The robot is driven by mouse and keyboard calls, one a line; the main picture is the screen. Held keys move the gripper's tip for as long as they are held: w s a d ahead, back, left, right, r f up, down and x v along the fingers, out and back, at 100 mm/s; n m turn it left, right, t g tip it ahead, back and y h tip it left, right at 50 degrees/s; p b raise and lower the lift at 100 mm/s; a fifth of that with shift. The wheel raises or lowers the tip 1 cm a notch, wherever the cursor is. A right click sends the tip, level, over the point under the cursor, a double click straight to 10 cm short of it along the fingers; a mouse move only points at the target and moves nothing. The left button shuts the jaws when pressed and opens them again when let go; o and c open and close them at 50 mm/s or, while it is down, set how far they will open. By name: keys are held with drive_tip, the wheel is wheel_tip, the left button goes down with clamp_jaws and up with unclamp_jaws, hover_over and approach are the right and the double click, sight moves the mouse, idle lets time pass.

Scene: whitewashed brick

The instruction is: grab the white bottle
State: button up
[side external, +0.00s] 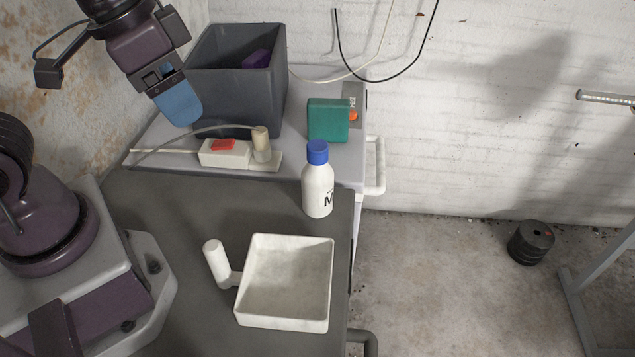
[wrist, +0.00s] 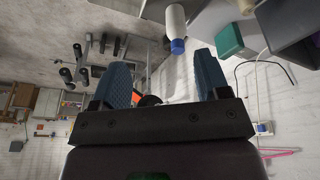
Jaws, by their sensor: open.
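The white bottle (side external: 318,191) with a blue cap stands upright near the far right corner of the dark grey table (side external: 190,215). It also shows in the wrist view (wrist: 175,22), at the top, beyond and between my fingers. My gripper (wrist: 158,80) is open and empty, its two blue fingers spread apart. In the side view, my gripper (side external: 182,108) hangs at the upper left, in front of a grey bin, well to the left of the bottle and apart from it.
A white square tray with a handle (side external: 284,318) lies in front of the bottle. Behind it are a green box (side external: 328,120), a white power strip (side external: 226,153) with a plug and cable, and a tall grey bin (side external: 225,90). The table's right edge lies close to the bottle.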

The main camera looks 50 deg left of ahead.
sight(323, 143)
drive_tip(key=w+d+f+g+h, duration=0.1)
drive_tip(key=w+d+f+h, duration=0.15)
drive_tip(key=d+f, duration=0.8)
drive_tip(key=w+f+n+t+y, duration=0.1)
drive_tip(key=f+t, duration=0.1)
drive_tip(key=f, duration=0.2)
drive_tip(key=w+f+n+t+y, duration=0.1)
drive_tip(key=w+f+t+y, duration=0.1)
drive_tip(key=f, duration=0.2)
drive_tip(key=w+f+n+t+y, duration=0.1)
drive_tip(key=f+n+t+y, duration=0.1)
drive_tip(key=f, duration=0.2)
drive_tip(key=shift+w+a+f+t, duration=0.1)
drive_tip(key=shift+w+a+t, duration=0.1)
drive_tip(key=shift+t, duration=0.1)
drive_tip(key=w+a+r+n+t+y, duration=0.2)
drive_tip(key=w+a+r+t+y, duration=0.1)
drive_tip(key=a+r+t+y, duration=0.3)
drive_tip(key=shift+h, duration=0.75)
drive_tip(key=x, duration=0.8)
drive_tip(key=d+x, duration=0.1)
drive_tip(key=x, duration=0.3)
drive_tip(key=shift+w+r, duration=0.3)
drive_tip(key=shift+r, duration=0.1)
clamp_jaws()
